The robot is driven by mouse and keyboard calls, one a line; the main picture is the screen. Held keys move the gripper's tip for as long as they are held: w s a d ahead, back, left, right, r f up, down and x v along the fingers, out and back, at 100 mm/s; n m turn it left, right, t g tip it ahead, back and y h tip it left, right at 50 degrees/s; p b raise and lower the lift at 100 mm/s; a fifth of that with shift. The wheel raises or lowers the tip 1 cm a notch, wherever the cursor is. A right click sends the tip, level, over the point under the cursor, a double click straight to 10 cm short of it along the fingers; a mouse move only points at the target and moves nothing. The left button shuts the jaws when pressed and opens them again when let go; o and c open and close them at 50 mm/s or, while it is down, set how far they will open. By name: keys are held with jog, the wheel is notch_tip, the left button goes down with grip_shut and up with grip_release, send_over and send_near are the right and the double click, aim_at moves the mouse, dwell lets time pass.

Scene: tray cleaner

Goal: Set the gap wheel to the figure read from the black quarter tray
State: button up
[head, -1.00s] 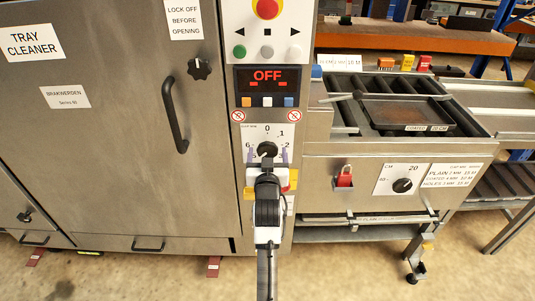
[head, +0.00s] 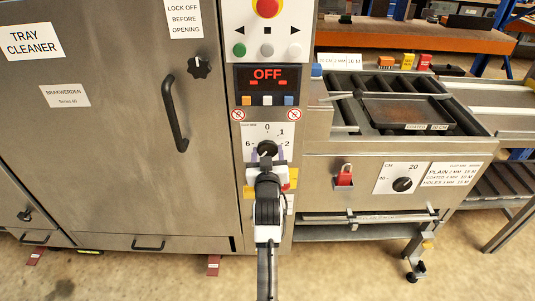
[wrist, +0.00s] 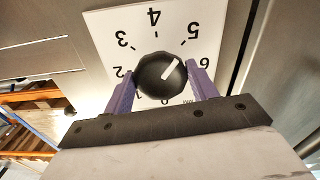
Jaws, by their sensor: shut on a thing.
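The gap wheel (head: 267,148), a black knob, sits on a white dial plate (head: 253,131) numbered 0 to 6. In the wrist view the wheel (wrist: 152,77) shows upside down, and its white line points roughly toward 5. My gripper (wrist: 163,84) has one purple finger on each side of the wheel and is shut on it; the gripper also shows in the head view (head: 268,157). A dark tray (head: 400,108) with a brownish surface lies on the rollers at right, its label reading COATED and a size in CM.
A display (head: 267,77) above the wheel reads OFF, with coloured buttons under it. A card (head: 455,173) at right lists PLAIN, COATED and HOLES with MM figures. A door handle (head: 174,115) juts out at left.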

jog(key=n, duration=0.4)
jog(key=shift+d, duration=0.1)
jog(key=shift+n, duration=1.6)
jog(key=o, duration=1)
jog(key=shift+c, duration=0.2)
jog(key=s+b, duration=0.3)
jog(key=s, duration=1.1)
jog(key=shift+w, duration=0.1)
